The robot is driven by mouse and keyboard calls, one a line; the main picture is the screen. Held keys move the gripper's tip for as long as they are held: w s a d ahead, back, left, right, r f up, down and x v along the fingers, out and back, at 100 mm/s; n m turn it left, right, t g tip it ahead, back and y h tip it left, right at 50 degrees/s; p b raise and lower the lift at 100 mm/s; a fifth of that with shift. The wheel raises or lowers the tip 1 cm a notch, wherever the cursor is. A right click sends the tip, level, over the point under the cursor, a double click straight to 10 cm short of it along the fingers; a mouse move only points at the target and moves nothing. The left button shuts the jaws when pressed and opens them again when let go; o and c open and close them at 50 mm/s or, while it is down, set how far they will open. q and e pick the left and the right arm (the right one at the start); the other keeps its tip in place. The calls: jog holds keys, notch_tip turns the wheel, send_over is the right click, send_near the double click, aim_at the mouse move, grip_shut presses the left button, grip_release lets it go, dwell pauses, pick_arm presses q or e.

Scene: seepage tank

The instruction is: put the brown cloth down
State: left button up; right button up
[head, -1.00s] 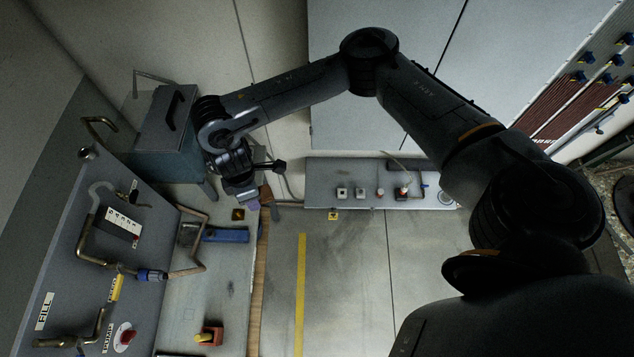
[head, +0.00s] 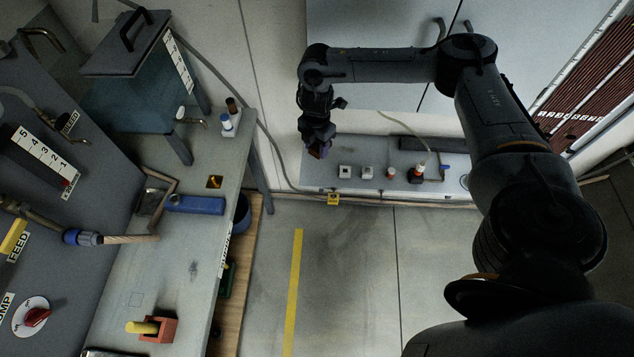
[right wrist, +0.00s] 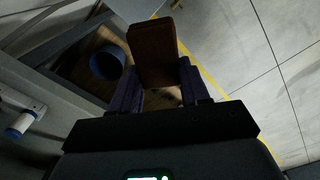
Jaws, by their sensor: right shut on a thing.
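In the head view the cloth is too small and dark to tell apart from the fingers. My left gripper is out of view.
The grey workbench (head: 190,255) at left holds a blue block (head: 195,204), a red block with a yellow rod (head: 158,329) and small bottles (head: 230,120). A glass tank (head: 135,95) stands behind. A low cabinet (head: 400,180) carries several small items. Floor with a yellow line (head: 295,285) is clear.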

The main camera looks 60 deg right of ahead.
jog(key=s+d+f+m+b, duration=0.1)
jog(key=s+d+f+b, duration=0.25)
jog(key=f+b, duration=0.2)
jog(key=s+d+f+m+b, duration=0.1)
jog(key=s+d+f+b, duration=0.1)
jog(key=d+f+b, duration=0.4)
jog(key=b, duration=0.5)
send_over(313, 172)
notch_tip(313, 172, down, 9)
notch_tip(313, 172, down, 4)
jog(key=shift+r+b, duration=0.25)
jog(key=shift+b, duration=0.65)
jog(key=shift+f, duration=0.25)
jog(key=shift+f, duration=0.15)
jog(key=o, duration=1)
